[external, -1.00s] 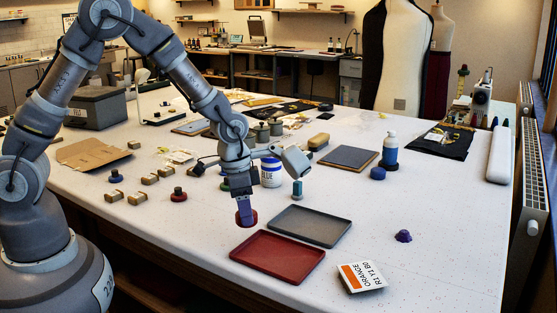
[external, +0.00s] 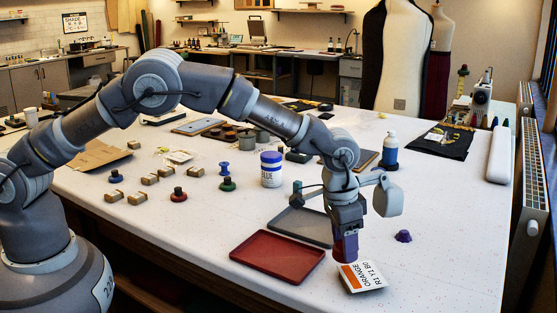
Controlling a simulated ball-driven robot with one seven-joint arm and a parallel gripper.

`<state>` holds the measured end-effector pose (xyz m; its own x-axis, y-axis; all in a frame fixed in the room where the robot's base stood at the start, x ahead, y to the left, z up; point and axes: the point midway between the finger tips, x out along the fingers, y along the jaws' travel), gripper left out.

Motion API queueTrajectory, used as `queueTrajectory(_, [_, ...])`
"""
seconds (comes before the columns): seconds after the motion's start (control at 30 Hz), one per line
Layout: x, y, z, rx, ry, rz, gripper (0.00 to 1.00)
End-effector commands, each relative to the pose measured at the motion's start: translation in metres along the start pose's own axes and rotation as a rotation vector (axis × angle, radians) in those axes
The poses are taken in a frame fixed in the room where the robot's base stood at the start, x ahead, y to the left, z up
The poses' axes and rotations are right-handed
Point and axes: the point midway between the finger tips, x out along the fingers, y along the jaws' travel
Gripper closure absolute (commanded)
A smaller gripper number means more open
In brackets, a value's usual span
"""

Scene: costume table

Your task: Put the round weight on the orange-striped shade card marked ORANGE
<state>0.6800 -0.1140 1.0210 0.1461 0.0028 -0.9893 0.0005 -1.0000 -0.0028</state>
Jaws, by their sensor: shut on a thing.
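My gripper (external: 346,247) is at the front right of the table, pointing down at the far left corner of the shade card. It is shut on the round weight (external: 347,258), a dark reddish piece that shows only partly below the fingers. The shade card (external: 371,276) is white, marked ORANGE, with an orange stripe along its left side, and lies tilted on the table. The weight overlaps the card's upper left edge in this view. I cannot tell whether it touches the card or hangs above it.
A purple piece (external: 403,236) sits to the right. Other knobbed weights (external: 179,195) stand at left. The table right of the card is clear.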

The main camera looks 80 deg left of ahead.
Motion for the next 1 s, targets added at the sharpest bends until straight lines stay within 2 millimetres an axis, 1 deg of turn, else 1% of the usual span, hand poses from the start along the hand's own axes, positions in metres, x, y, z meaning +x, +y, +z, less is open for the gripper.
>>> queueTrajectory(0.03, [0.002, 0.001, -0.007, 0.0, 0.002, 0.0, 0.89])
queueTrajectory(0.1, [0.002, 0.002, -0.012, -0.001, 0.002, 0.0, 0.89])
queueTrajectory(0.23, [0.007, 0.002, -0.015, -0.001, 0.001, 0.0, 0.89])
queueTrajectory(0.43, [0.037, 0.002, -0.01, 0.0, 0.0, 0.0, 0.89])
queueTrajectory(0.67, [0.037, 0.002, -0.01, 0.0, 0.003, 0.001, 0.89])
queueTrajectory(0.8, [0.04, 0.002, -0.01, 0.0, 0.002, 0.001, 0.89])
queueTrajectory(0.83, [0.04, 0.002, -0.01, 0.0, 0.002, 0.001, 0.38])
queueTrajectory(0.87, [0.04, 0.002, -0.01, 0.0, 0.002, 0.001, 0.31])
queueTrajectory(0.9, [0.04, 0.002, -0.01, 0.0, 0.002, 0.001, 0.22])
queueTrajectory(0.93, [0.04, 0.002, -0.01, 0.0, 0.002, 0.001, 0.2])
queueTrajectory(1.0, [0.04, 0.002, -0.01, 0.0, 0.002, 0.001, 0.2])
